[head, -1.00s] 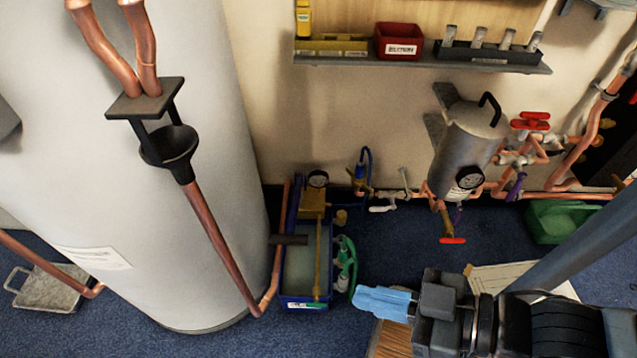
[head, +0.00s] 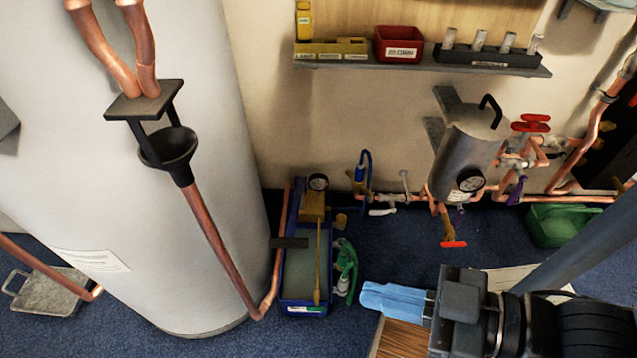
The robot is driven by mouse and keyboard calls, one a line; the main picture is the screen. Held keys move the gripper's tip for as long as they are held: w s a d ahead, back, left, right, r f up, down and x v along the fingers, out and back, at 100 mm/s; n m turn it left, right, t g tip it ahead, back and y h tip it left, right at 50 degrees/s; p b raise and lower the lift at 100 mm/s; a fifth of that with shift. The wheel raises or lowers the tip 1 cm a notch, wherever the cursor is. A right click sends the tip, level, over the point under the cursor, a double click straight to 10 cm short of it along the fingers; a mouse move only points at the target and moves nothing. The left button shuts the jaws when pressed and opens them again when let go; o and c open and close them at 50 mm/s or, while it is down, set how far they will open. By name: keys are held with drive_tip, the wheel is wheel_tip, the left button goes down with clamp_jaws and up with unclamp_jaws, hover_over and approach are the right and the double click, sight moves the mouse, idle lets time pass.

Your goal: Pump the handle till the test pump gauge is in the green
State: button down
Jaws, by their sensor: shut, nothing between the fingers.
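The test pump (head: 283,262) is a blue trough with pale water in it, on the floor beside the big white cylinder. Its brass body (head: 312,206) carries a round gauge (head: 318,182) at the back; the needle is too small to read. The pump handle (head: 317,262) is a thin brass lever lying low along the trough, its end near the front edge. My gripper (head: 366,298), with light blue fingers, is shut and empty. It is to the right of the trough's front end, apart from the handle.
A green hose (head: 345,268) lies along the trough's right side. A grey vessel (head: 463,150) with a gauge and copper pipes (head: 571,196) stand at the right. A funnel and copper drain pipe (head: 204,222) pass left of the pump. A shelf (head: 420,66) is above.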

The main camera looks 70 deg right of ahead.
idle(0.3)
drive_tip(key=w+d+f+m+g+h+p, duration=0.1)
drive_tip(key=w+d+f+m+g+p, duration=0.3)
drive_tip(key=w+f, duration=0.35)
drive_tip(key=w+d+f+m+g+h+p, duration=0.1)
drive_tip(key=w+d+f+m+g+p, duration=0.25)
drive_tip(key=w+d+f, duration=0.4)
drive_tip(key=w+d+r+m+g+y+p, duration=0.1)
drive_tip(key=w+d+r+m+g+p, duration=0.3)
drive_tip(key=w+d+m+g, duration=0.2)
drive_tip(key=w+d+g, duration=0.1)
drive_tip(key=w+d, duration=0.1)
drive_tip(key=w, duration=0.1)
drive_tip(key=shift+w+d+y+p, duration=0.2)
drive_tip(key=shift+d+y+p, duration=0.1)
drive_tip(key=shift+p, duration=0.1)
drive_tip(key=shift+m, duration=0.25)
